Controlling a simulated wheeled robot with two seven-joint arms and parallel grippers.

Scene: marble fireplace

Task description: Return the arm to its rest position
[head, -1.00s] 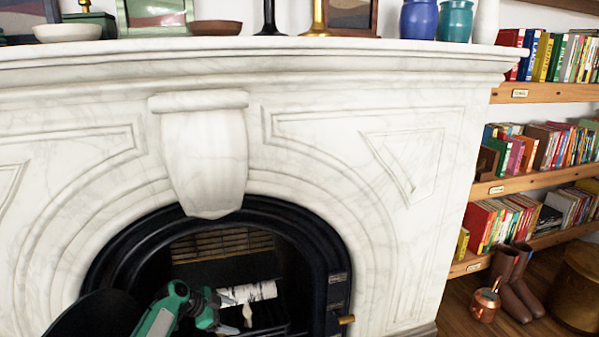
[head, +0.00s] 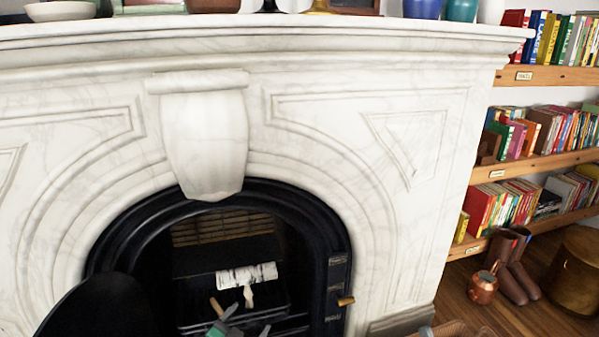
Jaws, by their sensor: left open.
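My left gripper (head: 246,320) shows only at the bottom edge, in front of the firebox opening. Its two grey fingers are apart, with a green part of the gripper behind them, and nothing shows between them. Most of the left arm is out of the picture. Behind the gripper, a white birch log (head: 247,274) lies in the black fireplace (head: 335,235). A small pale piece hangs or stands below the log, and a light wooden piece shows near the left finger. I cannot see my right gripper.
The white marble mantel (head: 300,50) carries bowls and vases, partly cut off. Bookshelves (head: 550,77) stand at the right. A copper pot (head: 483,288), brown boots (head: 515,270) and a round brass-coloured container (head: 575,270) stand on the wooden floor. A basket edge (head: 455,328) shows below.

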